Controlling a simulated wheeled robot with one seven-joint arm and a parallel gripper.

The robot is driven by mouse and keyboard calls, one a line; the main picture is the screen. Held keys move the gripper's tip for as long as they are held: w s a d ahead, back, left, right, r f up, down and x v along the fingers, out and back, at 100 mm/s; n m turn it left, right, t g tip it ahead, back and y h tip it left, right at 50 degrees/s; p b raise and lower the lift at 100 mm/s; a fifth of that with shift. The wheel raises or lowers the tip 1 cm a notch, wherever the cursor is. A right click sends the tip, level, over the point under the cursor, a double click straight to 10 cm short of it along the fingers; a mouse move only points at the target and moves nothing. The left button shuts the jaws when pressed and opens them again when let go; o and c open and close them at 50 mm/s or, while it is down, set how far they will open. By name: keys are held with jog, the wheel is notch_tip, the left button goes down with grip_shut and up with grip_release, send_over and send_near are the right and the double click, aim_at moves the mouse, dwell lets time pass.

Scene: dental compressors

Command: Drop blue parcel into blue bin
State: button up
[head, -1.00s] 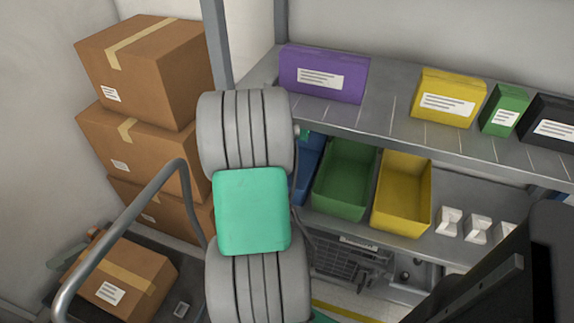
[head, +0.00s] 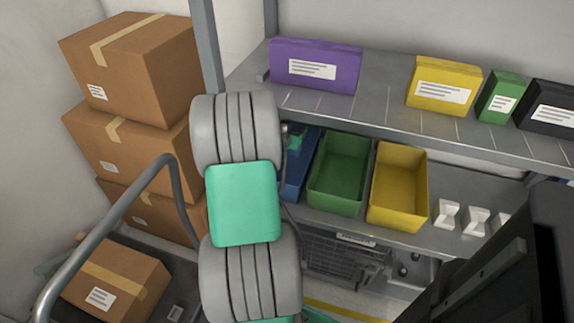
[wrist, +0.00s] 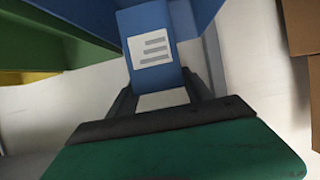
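The blue parcel (wrist: 150,35), a box with a white label, sits between the dark fingers of my gripper (wrist: 160,84) in the wrist view. The fingers appear closed on its sides. The blue bin (head: 299,170) is on the lower shelf, left of the green bin, and my arm hides much of it in the head view. Blue bin walls (wrist: 205,10) show around and beyond the parcel in the wrist view. In the head view my arm hides most of the gripper.
A green bin (head: 338,175) and a yellow bin (head: 398,190) stand right of the blue bin. The upper shelf holds a purple box (head: 315,64), a yellow box (head: 443,86), a green box (head: 500,97) and a black box. Cardboard boxes (head: 140,75) are stacked left.

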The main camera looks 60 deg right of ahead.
jog(key=o, duration=0.4)
jog(key=shift+a, duration=0.1)
jog(key=p+v, duration=0.1)
jog(key=v, duration=0.6)
jog(key=shift+s+a+r, duration=0.1)
jog(key=shift+a, duration=0.2)
